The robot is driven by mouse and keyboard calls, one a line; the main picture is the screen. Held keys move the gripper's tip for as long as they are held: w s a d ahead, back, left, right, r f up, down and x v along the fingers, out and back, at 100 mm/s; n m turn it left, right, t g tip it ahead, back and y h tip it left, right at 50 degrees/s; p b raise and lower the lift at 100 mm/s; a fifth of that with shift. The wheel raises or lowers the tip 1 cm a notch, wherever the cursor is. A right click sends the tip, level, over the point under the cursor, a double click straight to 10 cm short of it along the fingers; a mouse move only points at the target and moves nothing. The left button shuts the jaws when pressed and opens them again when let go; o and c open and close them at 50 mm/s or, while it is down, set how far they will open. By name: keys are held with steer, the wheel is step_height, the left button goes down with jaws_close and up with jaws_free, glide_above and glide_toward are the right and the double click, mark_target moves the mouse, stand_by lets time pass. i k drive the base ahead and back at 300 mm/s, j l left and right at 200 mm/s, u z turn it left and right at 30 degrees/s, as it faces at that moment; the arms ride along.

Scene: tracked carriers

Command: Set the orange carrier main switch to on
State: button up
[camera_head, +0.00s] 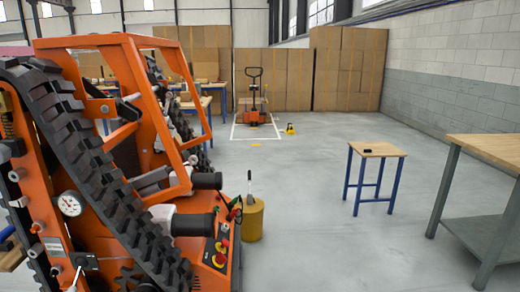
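The orange carrier (160,100) fills the left of the head view, close to me, with a black rubber track (90,150) running diagonally across it. A control panel (222,248) sits at its lower right end. The panel carries small red and yellow controls (219,259), a green one above them and a few dark levers. I cannot tell for certain which control is the main switch or what position it is in. A white round gauge (69,204) shows on the near side of the carrier. My gripper is not in view.
A yellow cylinder (252,219) stands just right of the panel. A blue-legged stool (376,150) with a small dark object on top and a grey-legged workbench (487,149) stand to the right. A pallet truck (254,112) is farther back. The middle floor is clear.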

mark_target(220, 259)
steer(key=k+j, duration=0.1)
steer(key=i+j+u, duration=0.1)
steer(key=i, duration=0.5)
steer(key=i+j, duration=0.25)
steer(key=i, duration=0.35)
steer(key=j+u, duration=0.05)
